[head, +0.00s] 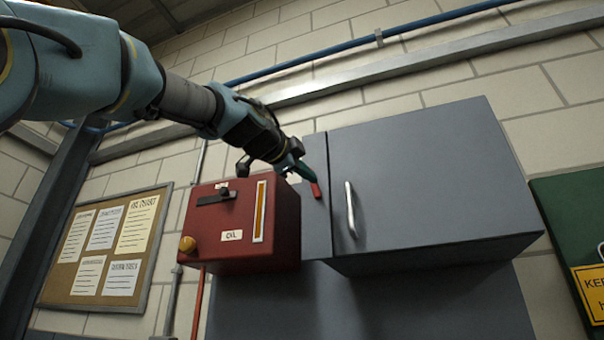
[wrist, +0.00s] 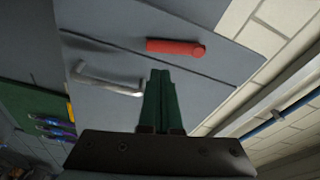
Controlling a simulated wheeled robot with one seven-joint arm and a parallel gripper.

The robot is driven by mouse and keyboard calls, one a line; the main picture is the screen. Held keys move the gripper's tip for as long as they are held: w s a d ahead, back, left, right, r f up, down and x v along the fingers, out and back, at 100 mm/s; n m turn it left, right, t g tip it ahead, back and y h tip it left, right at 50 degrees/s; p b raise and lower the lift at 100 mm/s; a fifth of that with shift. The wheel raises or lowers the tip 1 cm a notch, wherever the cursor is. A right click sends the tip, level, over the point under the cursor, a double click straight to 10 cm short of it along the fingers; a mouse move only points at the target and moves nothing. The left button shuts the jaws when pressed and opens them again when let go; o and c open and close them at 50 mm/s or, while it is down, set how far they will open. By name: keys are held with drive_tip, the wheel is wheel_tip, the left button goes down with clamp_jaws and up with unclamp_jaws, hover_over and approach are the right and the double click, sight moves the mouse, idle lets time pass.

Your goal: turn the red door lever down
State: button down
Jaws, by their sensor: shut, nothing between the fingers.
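The red door lever (head: 316,190) is on the narrow grey panel left of the wide cabinet door in the head view. Its upper part is hidden there behind my gripper (head: 304,172). In the wrist view the red lever (wrist: 173,46) shows whole, lying level across the picture just beyond the fingertips. My gripper (wrist: 160,74) has its green fingers closed together with nothing between them. The tips are close to the lever; whether they touch it I cannot tell.
A silver bar handle (head: 350,209) stands out from the wide grey door (head: 430,180), right of the lever. A red box (head: 270,230) with a black lever and a yellow knob (head: 187,244) juts out below my wrist. A blue pipe (head: 330,55) runs along the wall above.

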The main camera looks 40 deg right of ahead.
sight(328, 189)
drive_tip(key=p+x, duration=0.2)
drive_tip(key=x, duration=0.2)
drive_tip(key=shift+w+d+r, duration=0.1)
drive_tip(key=shift+d+r, duration=0.05)
drive_tip(key=shift+r, duration=0.05)
drive_tip(key=shift+w+d+f+p, duration=0.1)
drive_tip(key=shift+d+p, duration=0.15)
drive_tip(key=shift+d, duration=0.1)
drive_tip(key=shift+w+d+f+p, duration=0.1)
drive_tip(key=shift+w+d+p, duration=0.05)
drive_tip(key=shift+d+p, duration=0.15)
